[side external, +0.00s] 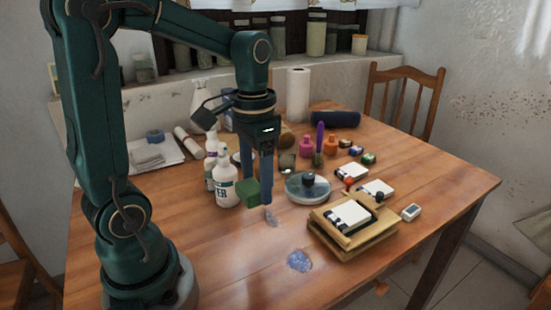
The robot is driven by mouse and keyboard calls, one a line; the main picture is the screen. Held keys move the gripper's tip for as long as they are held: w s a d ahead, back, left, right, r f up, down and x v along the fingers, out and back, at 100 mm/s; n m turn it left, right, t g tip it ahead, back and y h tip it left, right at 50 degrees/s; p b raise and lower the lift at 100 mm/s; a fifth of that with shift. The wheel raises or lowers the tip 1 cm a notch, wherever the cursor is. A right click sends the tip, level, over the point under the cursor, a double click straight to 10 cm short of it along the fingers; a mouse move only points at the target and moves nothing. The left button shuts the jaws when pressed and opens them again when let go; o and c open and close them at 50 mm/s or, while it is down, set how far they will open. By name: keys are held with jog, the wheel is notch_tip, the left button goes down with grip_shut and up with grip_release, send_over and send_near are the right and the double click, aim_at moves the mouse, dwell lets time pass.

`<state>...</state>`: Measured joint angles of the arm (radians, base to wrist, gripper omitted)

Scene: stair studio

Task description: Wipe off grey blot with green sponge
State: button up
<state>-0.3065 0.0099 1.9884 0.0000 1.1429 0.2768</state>
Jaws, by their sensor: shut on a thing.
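My gripper (258,190) points down over the left middle of the table and is shut on the green sponge (247,192). The sponge is a small dark green block, and it covers part of one finger. It seems to be above the tabletop, but the gap is hard to judge. A larger blot (300,261) lies nearer the front edge, apart from the sponge.
White bottles (226,185) stand close left of my gripper. A round dish (307,188) with a dark knob is close on its right. A wooden press-like frame (352,227) stands right of the larger blot. The front left tabletop is clear. A paper roll (298,95) stands behind.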

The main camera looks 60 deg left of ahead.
jog(key=w+a+f, duration=0.1)
jog(key=w+a, duration=0.4)
send_near(267, 207)
jog(key=shift+n, duration=0.4)
jog(key=shift+d+f, duration=0.1)
jog(key=shift+f, duration=2.8)
jog(key=shift+w+d+f, duration=0.1)
jog(key=shift+d+f, duration=0.05)
jog(key=shift+d, duration=0.05)
jog(key=shift+d+f, duration=0.1)
jog(key=shift+d, duration=0.7)
jog(key=shift+c, duration=0.6)
jog(key=shift+d, duration=2.6)
jog(key=shift+a, duration=3.75)
notch_tip(267, 207, up, 8)
